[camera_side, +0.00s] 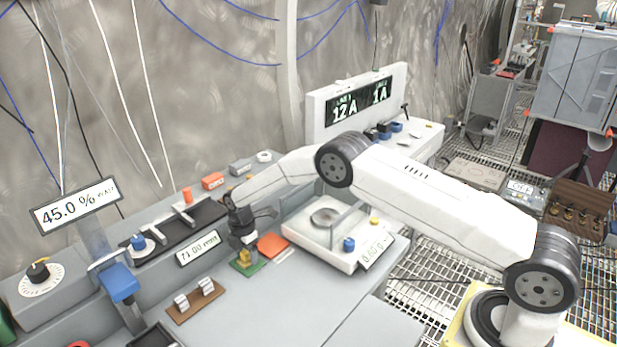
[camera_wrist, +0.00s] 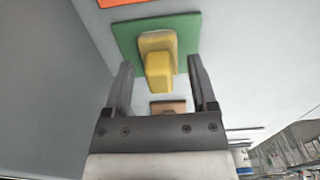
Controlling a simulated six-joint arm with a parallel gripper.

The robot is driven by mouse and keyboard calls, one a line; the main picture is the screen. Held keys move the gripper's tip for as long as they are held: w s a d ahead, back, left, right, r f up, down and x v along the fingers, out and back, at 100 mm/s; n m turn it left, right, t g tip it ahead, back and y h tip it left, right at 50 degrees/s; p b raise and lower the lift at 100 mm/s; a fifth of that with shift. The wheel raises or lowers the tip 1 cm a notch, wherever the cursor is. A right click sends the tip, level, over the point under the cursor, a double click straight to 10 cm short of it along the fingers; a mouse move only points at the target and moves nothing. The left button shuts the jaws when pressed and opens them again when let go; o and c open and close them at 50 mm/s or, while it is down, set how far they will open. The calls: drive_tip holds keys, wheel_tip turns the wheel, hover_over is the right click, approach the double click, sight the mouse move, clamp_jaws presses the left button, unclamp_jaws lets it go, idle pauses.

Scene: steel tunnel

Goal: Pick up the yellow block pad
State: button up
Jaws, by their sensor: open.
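The yellow block pad (camera_wrist: 158,68) sits on a green square base (camera_wrist: 128,38) on the grey bench, seen in the wrist view. It has a raised yellow block on top. In the side view the yellow block (camera_side: 245,257) shows on the green base (camera_side: 249,267), partly covered by my gripper. My gripper (camera_side: 244,246) is directly above the pad, pointing down. In the wrist view the two fingers of my gripper (camera_wrist: 160,85) are apart, one on each side of the yellow block.
An orange pad (camera_side: 272,245) lies just right of the green base. A balance (camera_side: 325,232) stands further right. A brown rack (camera_side: 196,301) with two pale pieces lies to the front left. The grey bench in front is clear.

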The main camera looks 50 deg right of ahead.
sight(246, 251)
clamp_jaws()
drive_tip(key=shift+r, duration=0.1)
drive_tip(key=shift+r, duration=1.6)
drive_tip(key=s+r, duration=0.9)
drive_tip(key=s, duration=0.5)
drive_tip(key=shift+d+r, duration=0.3)
